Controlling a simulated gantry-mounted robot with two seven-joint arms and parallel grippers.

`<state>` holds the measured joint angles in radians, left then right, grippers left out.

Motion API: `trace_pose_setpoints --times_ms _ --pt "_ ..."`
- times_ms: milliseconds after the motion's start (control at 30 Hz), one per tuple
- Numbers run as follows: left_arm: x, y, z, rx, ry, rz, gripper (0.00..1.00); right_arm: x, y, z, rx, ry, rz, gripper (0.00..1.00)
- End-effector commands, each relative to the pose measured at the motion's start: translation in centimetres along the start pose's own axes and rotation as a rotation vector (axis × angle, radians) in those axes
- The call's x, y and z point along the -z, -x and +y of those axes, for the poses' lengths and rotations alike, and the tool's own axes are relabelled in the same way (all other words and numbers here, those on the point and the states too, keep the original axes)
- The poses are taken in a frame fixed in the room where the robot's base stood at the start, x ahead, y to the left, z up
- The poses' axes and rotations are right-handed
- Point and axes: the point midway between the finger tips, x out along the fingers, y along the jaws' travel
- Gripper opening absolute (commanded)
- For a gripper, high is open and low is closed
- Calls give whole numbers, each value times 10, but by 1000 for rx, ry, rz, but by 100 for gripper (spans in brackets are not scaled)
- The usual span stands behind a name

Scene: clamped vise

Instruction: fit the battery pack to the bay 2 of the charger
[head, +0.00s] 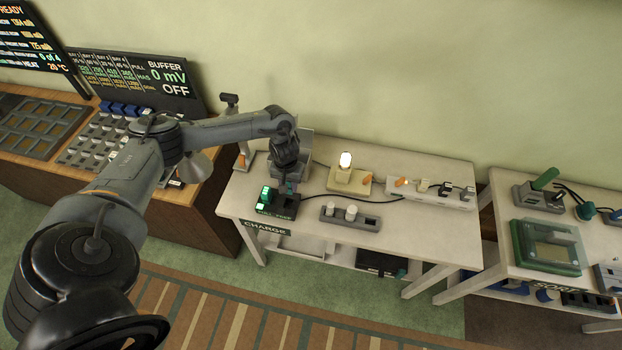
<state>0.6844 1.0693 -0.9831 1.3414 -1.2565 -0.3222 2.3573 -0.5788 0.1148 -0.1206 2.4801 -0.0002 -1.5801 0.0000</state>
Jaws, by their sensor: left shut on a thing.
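The dark charger (284,212) stands at the left front of the white table, above a "CHARGE" label on the table's edge. Green lights (266,193) glow at its left side. My left gripper (289,181) points down over the charger's right part. It is shut on the battery pack (291,188), of which only a small dark teal piece shows below the fingers. I cannot tell whether the pack is inside a bay or just above it. The bays are too small and covered to make out. My right gripper is out of view.
A grey holder (350,217) with white round pieces stands right of the charger. Behind are a lit lamp on a beige base (349,181) and a power strip (431,192) with plugs. A dark cable (345,199) crosses the table. The table's right front is clear.

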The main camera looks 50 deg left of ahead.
Motion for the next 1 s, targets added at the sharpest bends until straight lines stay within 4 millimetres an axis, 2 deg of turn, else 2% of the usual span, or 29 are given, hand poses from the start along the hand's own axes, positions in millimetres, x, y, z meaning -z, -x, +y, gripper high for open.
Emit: trace_pose_setpoints --times_ms 167,567,867,900,1000 --pt "-9 -8 -8 -2 0 -1 0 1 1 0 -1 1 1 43" --pt "-10 -9 -9 -3 0 0 0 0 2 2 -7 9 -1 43" --pt "-11 -6 -9 -2 1 -2 0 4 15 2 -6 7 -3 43" --pt "-11 -14 -9 -2 0 -2 0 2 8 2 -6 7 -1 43" --pt "-11 -24 -9 -2 0 -1 0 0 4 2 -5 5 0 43"
